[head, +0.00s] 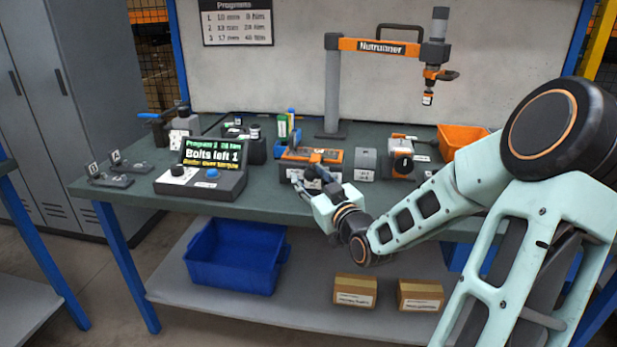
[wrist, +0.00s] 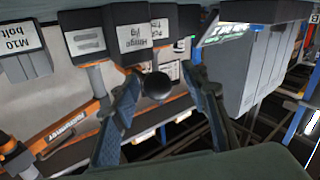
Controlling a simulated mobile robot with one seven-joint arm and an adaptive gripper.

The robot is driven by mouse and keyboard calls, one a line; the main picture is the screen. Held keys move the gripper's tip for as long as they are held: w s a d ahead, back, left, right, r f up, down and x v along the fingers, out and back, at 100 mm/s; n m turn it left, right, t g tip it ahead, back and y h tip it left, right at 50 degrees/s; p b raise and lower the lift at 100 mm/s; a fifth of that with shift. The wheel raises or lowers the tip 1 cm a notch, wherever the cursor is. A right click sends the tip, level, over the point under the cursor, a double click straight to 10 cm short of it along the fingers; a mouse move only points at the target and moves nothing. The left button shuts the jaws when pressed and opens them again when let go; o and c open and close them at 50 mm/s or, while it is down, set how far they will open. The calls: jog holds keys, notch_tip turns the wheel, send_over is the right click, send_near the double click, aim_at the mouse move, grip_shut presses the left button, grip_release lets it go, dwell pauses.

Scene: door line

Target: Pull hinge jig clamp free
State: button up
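The hinge jig (wrist: 132,37) shows in the wrist view as a dark block with an upside-down white label reading "Hinge jig". In the head view I take it to be the orange and grey fixture (head: 299,154) at the bench's front middle. A round black knob (wrist: 157,85), apparently the clamp's handle end, lies between my fingers in the wrist view. My gripper (wrist: 161,74) is open, with a visible gap on both sides of the knob. In the head view my gripper (head: 314,178) is just in front of the fixture and hides part of its front. The rest of the clamp is hidden.
On the bench (head: 262,203), a control box (head: 202,178) reading "Bolts left 1" stands left of the fixture. A grey block (head: 365,163) and an orange bin (head: 459,138) stand to its right. The nutrunner stand (head: 333,85) rises behind. A blue crate (head: 236,255) sits on the lower shelf.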

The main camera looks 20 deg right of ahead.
jog(key=s, duration=0.7)
jog(key=shift+s, duration=0.15)
jog(key=shift+a, duration=0.1)
